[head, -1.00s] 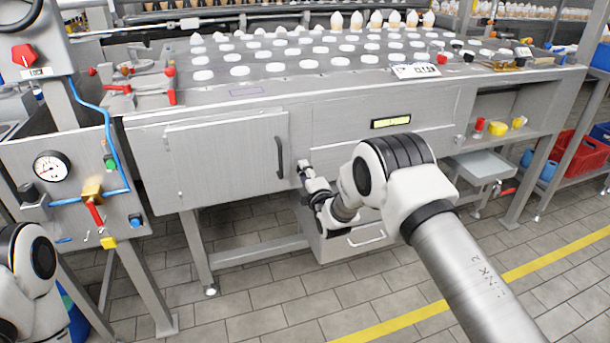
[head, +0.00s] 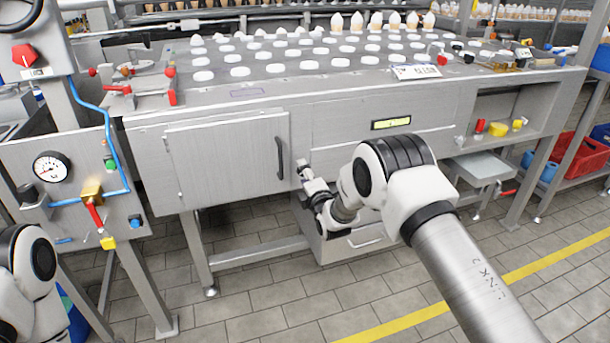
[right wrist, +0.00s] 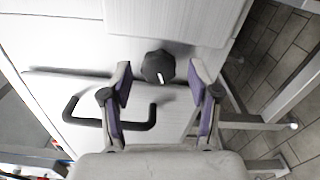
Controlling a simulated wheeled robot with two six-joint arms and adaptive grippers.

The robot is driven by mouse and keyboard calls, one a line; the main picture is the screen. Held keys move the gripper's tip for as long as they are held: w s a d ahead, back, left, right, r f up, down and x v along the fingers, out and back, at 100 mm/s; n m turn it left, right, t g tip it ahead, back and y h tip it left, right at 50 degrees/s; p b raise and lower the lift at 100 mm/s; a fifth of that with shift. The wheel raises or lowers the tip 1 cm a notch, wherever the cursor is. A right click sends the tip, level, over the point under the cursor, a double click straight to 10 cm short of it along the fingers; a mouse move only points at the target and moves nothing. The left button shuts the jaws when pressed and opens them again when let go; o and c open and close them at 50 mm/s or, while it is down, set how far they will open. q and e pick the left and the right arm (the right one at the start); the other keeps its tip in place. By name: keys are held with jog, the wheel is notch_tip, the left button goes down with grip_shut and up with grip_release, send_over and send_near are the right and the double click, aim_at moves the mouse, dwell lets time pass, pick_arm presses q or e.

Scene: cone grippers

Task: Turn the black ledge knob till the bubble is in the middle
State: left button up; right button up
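The black knob (right wrist: 157,66) with a white pointer mark shows in the right wrist view, on the pale metal front. My right gripper (right wrist: 160,76) is open, with one finger on either side of the knob and gaps between the fingers and it. In the head view, my right gripper (head: 304,172) is at the table front, just right of the cabinet door's handle; the knob cannot be made out there. The level's yellow-green vial (head: 391,123) sits in a black frame on the front panel. It is too small to tell where the bubble is. My left gripper is out of view.
A cabinet door (head: 228,157) with a dark handle (head: 280,158) is left of my right gripper. A drawer with a pale handle (head: 366,240) is below it. Red and yellow items (head: 497,128) sit on the open shelf at right. The floor in front is clear.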

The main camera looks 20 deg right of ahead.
jog(key=s, duration=1.2)
jog(key=shift+d, duration=0.25)
jog(key=s+d+f+m+g, duration=0.2)
jog(key=s+f+m+g, duration=0.35)
jog(key=s+f, duration=1.25)
jog(key=s+f+m+g, duration=0.4)
jog(key=s+f+g, duration=0.3)
jog(key=s, duration=0.4)
jog(key=s+m+g, duration=0.5)
jog(key=s+m, duration=0.5)
jog(key=s, duration=0.4)
notch_tip(320, 180, up, 20)
jog(key=m+p, duration=0.1)
jog(key=p, duration=1.9)
jog(key=shift+s+a+h+p, duration=0.15)
jog(key=shift+a+h+p, duration=0.15)
jog(key=shift+p, duration=0.05)
